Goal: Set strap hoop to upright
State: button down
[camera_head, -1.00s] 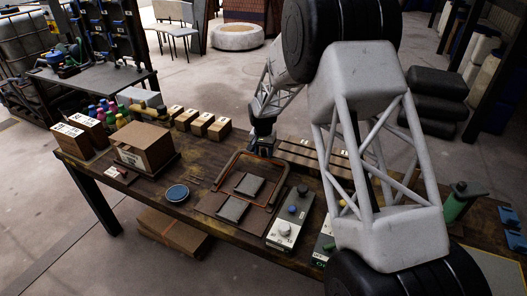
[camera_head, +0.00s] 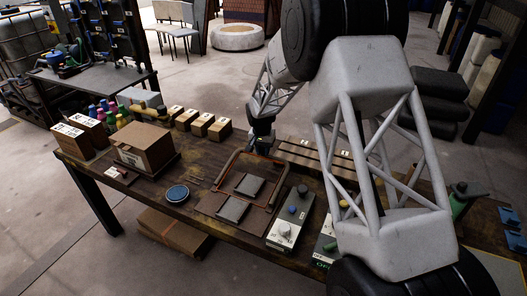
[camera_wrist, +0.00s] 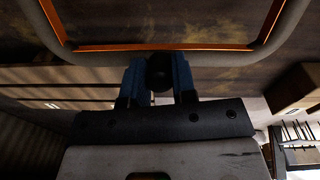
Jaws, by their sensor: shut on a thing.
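The strap hoop (camera_head: 286,164) is a thin brown-orange frame with rounded corners. In the head view it leans at a low slant over a flat brown board with two grey pads (camera_head: 233,208) (camera_head: 250,186). My gripper (camera_head: 261,148) is at the hoop's far bar, at the back of the board. In the wrist view, the hoop's bar (camera_wrist: 100,56), grey outside with an orange inner edge, crosses the top. The blue fingers of my gripper (camera_wrist: 158,66) close at the middle of that bar, around a dark round part. The exact contact is partly hidden.
A control box (camera_head: 289,219) with knobs stands right of the board. A long slotted wooden rack (camera_head: 318,158) lies behind right. Small numbered blocks (camera_head: 201,124) line the back edge.

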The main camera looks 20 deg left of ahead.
jog(key=shift+s+r+t, duration=0.25)
jog(key=shift+r+t, duration=0.05)
jog(key=shift+r, duration=0.2)
jog(key=shift+s+r+t, duration=0.25)
jog(key=shift+r+t, duration=0.05)
jog(key=shift+r, duration=0.2)
jog(key=shift+s+r+t, duration=3.6)
jog(key=shift+s+r, duration=0.65)
jog(key=shift+s, duration=0.65)
jog(key=s+t, duration=0.5)
jog(key=s, duration=0.7)
jog(key=shift+r+t, duration=0.3)
jog(key=shift+r, duration=0.1)
jog(key=shift+s, duration=0.15)
jog(key=c, duration=0.9)
grip_release()
jog(key=shift+r, duration=0.1)
